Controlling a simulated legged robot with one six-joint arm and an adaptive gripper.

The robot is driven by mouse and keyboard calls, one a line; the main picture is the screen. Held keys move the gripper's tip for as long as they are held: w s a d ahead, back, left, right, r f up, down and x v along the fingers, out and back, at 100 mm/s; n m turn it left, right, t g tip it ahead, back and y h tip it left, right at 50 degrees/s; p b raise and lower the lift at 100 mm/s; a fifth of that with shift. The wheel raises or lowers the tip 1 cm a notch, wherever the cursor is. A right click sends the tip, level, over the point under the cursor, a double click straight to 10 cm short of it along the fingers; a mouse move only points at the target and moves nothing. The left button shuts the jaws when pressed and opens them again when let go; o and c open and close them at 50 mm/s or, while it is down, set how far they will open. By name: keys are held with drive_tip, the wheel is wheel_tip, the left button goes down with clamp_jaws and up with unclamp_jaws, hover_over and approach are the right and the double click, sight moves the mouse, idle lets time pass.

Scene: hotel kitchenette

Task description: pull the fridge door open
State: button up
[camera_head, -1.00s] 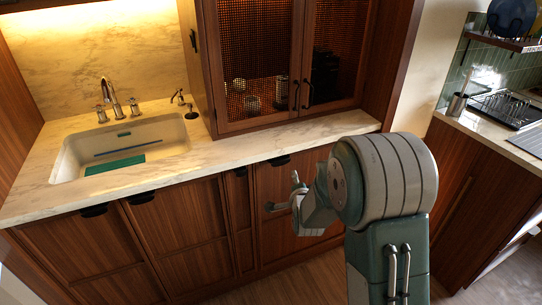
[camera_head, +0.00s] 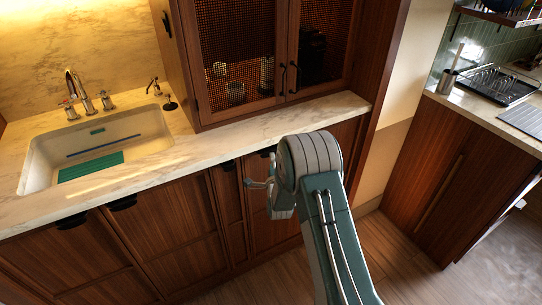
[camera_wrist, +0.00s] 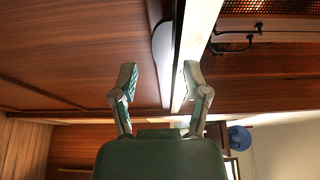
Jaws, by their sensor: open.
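A brown wood door panel (camera_head: 258,222) under the counter, likely the fridge door, looks closed in the head view. My arm hides part of it. The same wood front (camera_wrist: 75,45) fills the left of the wrist view. A curved pull handle (camera_wrist: 162,55) sits at its edge beside the white counter edge. My gripper (camera_wrist: 159,80) is open and empty, one finger on the wood side and one on the counter side. The handle lies ahead between the fingers, with no clear contact. In the head view my gripper (camera_head: 257,184) is just in front of the panel.
The marble counter (camera_head: 215,150) overhangs the cabinet fronts. A sink (camera_head: 95,155) is at the left, and an upper cabinet (camera_head: 265,60) with dark handles stands on the counter. Another wood unit (camera_head: 450,195) is at the right. Floor (camera_head: 375,250) is open between them.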

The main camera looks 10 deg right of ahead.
drive_tip(key=w, duration=0.4)
drive_tip(key=shift+d, duration=0.1)
drive_tip(key=shift+s, duration=0.1)
clamp_jaws()
